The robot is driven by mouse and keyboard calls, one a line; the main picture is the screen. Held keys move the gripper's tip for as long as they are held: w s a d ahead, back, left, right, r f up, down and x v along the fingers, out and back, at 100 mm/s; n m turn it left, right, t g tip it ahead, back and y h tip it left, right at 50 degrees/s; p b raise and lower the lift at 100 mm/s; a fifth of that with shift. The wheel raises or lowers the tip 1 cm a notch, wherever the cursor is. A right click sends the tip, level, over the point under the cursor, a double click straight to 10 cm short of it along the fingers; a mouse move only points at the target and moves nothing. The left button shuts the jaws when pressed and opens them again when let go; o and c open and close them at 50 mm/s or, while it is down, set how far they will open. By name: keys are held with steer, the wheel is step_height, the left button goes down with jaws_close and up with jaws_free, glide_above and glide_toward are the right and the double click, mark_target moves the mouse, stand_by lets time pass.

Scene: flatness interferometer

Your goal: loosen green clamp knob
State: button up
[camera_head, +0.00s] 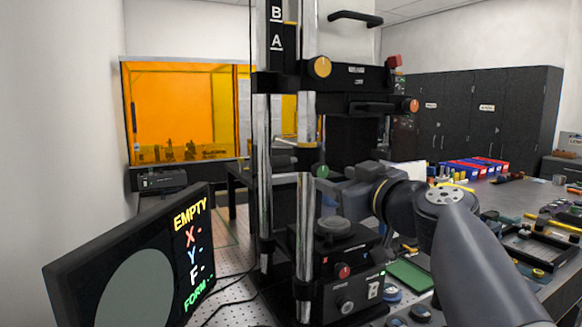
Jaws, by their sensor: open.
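The green clamp knob (322,171) is a small round knob on the column assembly of the interferometer, at the middle of the view. My gripper (332,190) comes in from the right, just below and right of the green knob. It is open, with its fingers partly hidden behind a chrome column (305,215). Nothing shows between the fingers. I cannot tell whether a finger touches the knob.
A yellow knob (319,67), an orange knob (412,105) and a red knob (344,271) sit on the same instrument. A monitor (130,270) reading EMPTY stands at the lower left. The right bench (520,195) is cluttered with tools and bins.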

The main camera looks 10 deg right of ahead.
mark_target(323, 173)
steer(key=p+x, duration=0.1)
steer(key=x, duration=0.4)
steer(key=shift+w+a, duration=0.1)
steer(key=shift+w, duration=0.1)
steer(key=shift+c, duration=0.4)
steer(key=c, duration=0.9)
